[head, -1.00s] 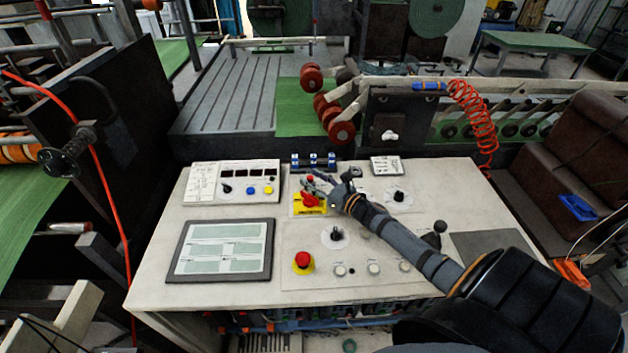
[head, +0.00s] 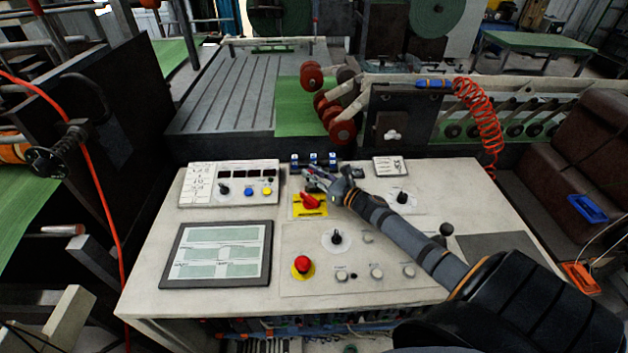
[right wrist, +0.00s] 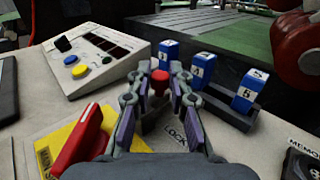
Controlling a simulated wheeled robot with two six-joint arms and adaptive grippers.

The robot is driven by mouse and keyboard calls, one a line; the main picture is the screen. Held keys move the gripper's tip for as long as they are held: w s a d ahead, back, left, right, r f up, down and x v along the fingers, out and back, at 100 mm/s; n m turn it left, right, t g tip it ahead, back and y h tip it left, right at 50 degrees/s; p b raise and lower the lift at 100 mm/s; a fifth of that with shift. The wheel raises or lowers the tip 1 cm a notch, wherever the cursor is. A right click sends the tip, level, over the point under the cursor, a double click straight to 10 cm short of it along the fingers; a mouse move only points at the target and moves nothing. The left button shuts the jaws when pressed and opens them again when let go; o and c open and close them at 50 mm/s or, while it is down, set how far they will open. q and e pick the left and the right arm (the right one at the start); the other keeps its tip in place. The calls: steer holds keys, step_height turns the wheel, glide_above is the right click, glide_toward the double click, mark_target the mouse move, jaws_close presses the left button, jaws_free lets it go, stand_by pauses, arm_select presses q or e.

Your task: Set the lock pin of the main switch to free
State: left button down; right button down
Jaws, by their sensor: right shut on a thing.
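The main switch is a red rotary handle on a yellow plate (head: 310,202) on the console; its red handle (right wrist: 82,140) is at lower left in the right wrist view. The lock pin has a red knob (right wrist: 160,80) and stands just behind the switch, beside the printed word LOCK. My right gripper (head: 313,173) reaches over the console from the right. In the right wrist view its fingertips (right wrist: 159,85) are on both sides of the red knob, shut on it. The pin's lower part is hidden by the fingers. My left gripper is not in view.
Blue-and-white numbered blocks (right wrist: 203,70) stand close behind and right of the fingers. A sloped box with buttons (head: 230,183) is at left, with a screen (head: 218,254) in front. A red emergency button (head: 302,265) and a black knob (head: 336,238) sit nearer.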

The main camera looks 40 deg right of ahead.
steer(key=shift+r, duration=0.15)
steer(key=c, duration=1.6)
jaws_free()
steer(key=o, duration=0.4)
steer(key=shift+d, duration=0.15)
steer(key=shift+s+f, duration=0.2)
steer(key=shift+s, duration=0.3)
steer(key=shift+v, duration=3.25)
